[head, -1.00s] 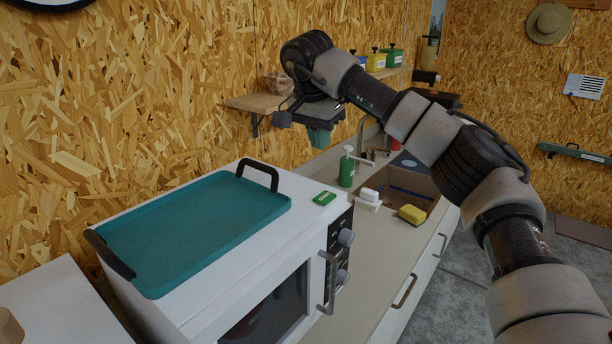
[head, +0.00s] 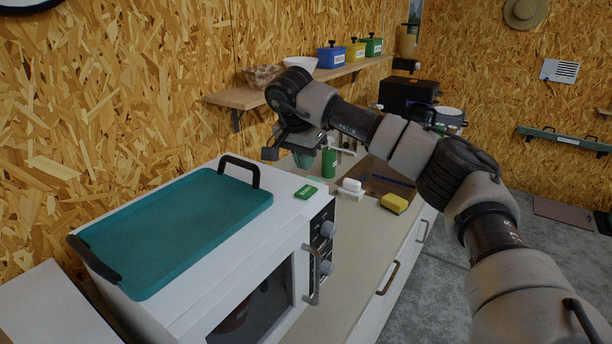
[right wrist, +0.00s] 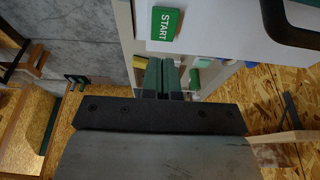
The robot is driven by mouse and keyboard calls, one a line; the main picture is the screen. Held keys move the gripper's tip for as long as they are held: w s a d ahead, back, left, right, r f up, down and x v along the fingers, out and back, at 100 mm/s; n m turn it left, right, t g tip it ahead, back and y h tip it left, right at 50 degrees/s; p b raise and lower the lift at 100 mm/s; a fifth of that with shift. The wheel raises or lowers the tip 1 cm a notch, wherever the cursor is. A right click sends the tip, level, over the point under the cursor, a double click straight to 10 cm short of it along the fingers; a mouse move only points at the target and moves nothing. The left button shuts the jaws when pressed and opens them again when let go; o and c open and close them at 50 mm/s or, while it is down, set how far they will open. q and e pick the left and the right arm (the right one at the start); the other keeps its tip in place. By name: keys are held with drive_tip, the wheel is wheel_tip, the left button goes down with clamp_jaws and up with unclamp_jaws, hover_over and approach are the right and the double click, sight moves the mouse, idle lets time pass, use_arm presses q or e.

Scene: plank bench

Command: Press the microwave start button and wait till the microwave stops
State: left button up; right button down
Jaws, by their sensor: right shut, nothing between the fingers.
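The white microwave (head: 235,268) stands on the counter at the lower middle of the head view, its door shut and two grey knobs on its front panel. The green start button (head: 305,192) sits on its top near the right edge. In the right wrist view the button (right wrist: 165,24) shows the word START, just beyond my fingertips. My right gripper (head: 303,160) is shut and empty, above and behind the button in the picture, apart from it. Its green fingers also show in the right wrist view (right wrist: 165,78). My left gripper is out of view.
A teal tray (head: 175,228) with black handles lies on the microwave. Behind it are a green soap bottle (head: 329,163), a white brush (head: 351,188) and a yellow sponge (head: 394,203) by the sink. A wooden shelf (head: 245,98) with bowls and tins runs along the wall.

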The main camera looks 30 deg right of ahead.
sight(308, 191)
drive_tip(key=x, duration=0.1)
drive_tip(key=p+x, duration=0.1)
drive_tip(key=x, duration=0.1)
drive_tip(key=a+p+x, duration=0.1)
drive_tip(key=x, duration=0.1)
drive_tip(key=shift+s+f, duration=0.15)
drive_tip(key=shift+f, duration=0.25)
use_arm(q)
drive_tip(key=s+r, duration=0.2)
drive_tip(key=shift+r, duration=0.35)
use_arm(e)
drive_tip(key=shift+d+f, duration=0.1)
drive_tip(key=shift+f, duration=0.05)
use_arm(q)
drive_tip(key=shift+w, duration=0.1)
